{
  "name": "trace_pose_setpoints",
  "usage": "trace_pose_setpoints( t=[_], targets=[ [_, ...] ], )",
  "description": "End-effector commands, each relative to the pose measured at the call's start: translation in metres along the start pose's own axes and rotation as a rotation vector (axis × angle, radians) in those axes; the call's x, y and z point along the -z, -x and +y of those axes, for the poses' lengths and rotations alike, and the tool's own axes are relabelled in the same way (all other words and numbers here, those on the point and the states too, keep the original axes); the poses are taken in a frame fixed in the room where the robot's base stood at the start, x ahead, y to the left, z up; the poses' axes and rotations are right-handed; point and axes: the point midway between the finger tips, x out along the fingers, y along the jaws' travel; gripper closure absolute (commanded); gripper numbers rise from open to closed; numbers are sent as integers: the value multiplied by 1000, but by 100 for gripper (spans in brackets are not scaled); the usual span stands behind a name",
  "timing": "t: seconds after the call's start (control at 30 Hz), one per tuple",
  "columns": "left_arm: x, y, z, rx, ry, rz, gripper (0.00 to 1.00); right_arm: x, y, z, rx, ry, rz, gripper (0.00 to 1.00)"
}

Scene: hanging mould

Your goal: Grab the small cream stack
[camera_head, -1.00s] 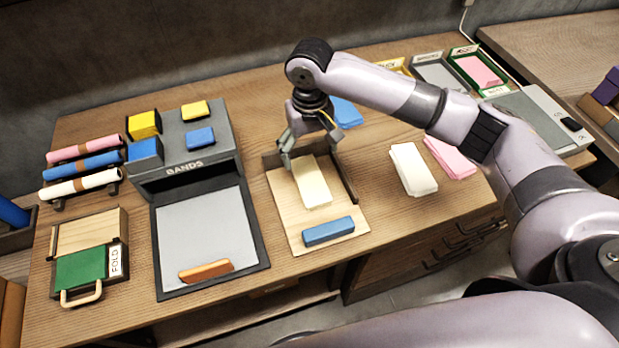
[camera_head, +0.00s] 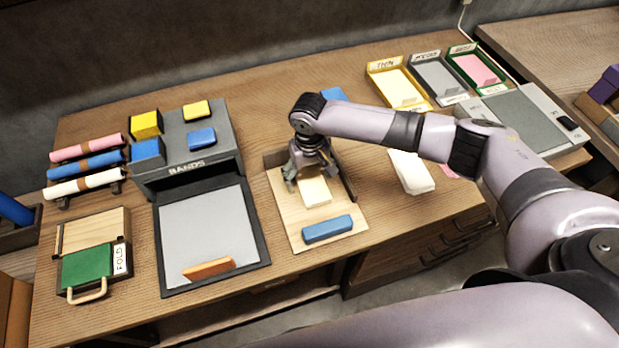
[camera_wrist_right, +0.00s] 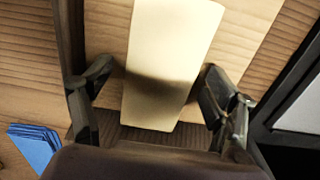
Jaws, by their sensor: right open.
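The small cream stack (camera_head: 314,192) lies on the light wooden board (camera_head: 286,207) with a dark raised edge, in the middle of the table. My right gripper (camera_head: 309,182) is low over the far end of the stack. In the right wrist view the cream stack (camera_wrist_right: 165,65) passes between the two open fingers (camera_wrist_right: 158,95), one on each side of it. Whether the fingers touch it I cannot tell. In the head view my gripper hides the stack's far end. My left gripper is not in view.
A blue block (camera_head: 327,229) lies on the board's front part. The grey bands tray (camera_head: 210,235) stands to the left. A white stack (camera_head: 411,172) lies to the right, partly under my arm. A blue stack (camera_wrist_right: 33,145) is near in the wrist view. Labelled trays (camera_head: 437,79) stand at the back right.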

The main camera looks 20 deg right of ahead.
Motion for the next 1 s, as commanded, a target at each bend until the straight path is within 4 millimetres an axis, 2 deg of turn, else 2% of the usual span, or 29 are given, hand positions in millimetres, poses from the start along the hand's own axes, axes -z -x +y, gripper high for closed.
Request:
trace_pose_setpoints(
  t=[0.1, 0.9, 1.0],
  targets=[
    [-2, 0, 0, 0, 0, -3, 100, 0, 0, 0, 0, 0, 0, 20],
    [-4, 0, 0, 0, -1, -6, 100, 0, 0, 0, -1, -1, -1, 73],
    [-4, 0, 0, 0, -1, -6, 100, 0, 1, 0, -1, -1, 0, 73]
  ],
)
